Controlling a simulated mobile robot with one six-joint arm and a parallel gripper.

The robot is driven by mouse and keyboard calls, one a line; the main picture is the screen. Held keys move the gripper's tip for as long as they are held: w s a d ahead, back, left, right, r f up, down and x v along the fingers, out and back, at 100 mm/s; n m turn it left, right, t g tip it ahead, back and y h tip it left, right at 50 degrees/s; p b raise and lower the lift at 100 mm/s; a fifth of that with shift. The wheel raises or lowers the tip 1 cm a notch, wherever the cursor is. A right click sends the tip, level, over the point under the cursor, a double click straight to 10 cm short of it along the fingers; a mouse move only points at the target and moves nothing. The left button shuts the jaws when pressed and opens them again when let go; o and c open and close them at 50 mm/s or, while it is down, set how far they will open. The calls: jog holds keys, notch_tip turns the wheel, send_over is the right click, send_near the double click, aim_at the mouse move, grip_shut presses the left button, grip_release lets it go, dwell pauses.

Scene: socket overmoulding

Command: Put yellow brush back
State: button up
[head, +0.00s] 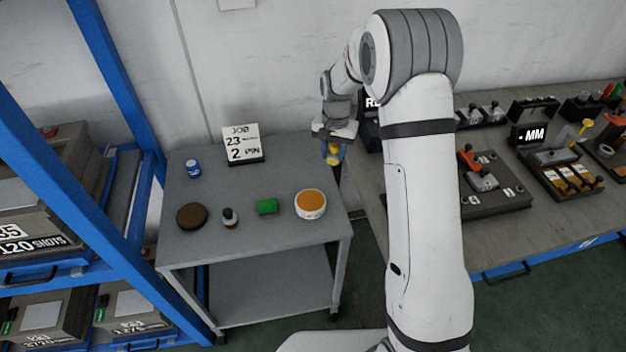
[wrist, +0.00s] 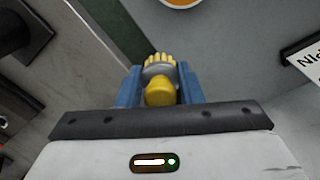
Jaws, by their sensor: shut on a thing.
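The yellow brush (wrist: 160,94) is between the blue fingers of my gripper (wrist: 160,88) in the wrist view. Its rounded yellow end is near the palm, a grey band is in the middle, and its yellow bristles point away. In the head view the brush (head: 333,154) hangs below my gripper (head: 335,136), which is shut on it. It is near the back right corner of the grey cart, close to the gap beside the workbench. Part of the brush is hidden by the fingers.
The grey cart (head: 262,237) holds a sign (head: 242,143), blue can (head: 193,169), brown disc (head: 191,216), small bottle (head: 230,218), green item (head: 268,207) and orange-topped tub (head: 311,204). The workbench (head: 480,240) at right carries fixtures. A blue rack (head: 100,60) stands left.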

jog(key=w+a+f+m+b, duration=0.1)
jog(key=w+a+m+b, duration=0.15)
jog(key=w+a, duration=0.35)
jog(key=p, duration=0.1)
send_over(308, 174)
jog(key=shift+m, duration=0.35)
notch_tip(308, 174, down, 5)
jog(key=shift+f, duration=2.35)
jog(key=shift+f, duration=0.2)
jog(key=o, duration=1)
jog(key=shift+c, duration=0.2)
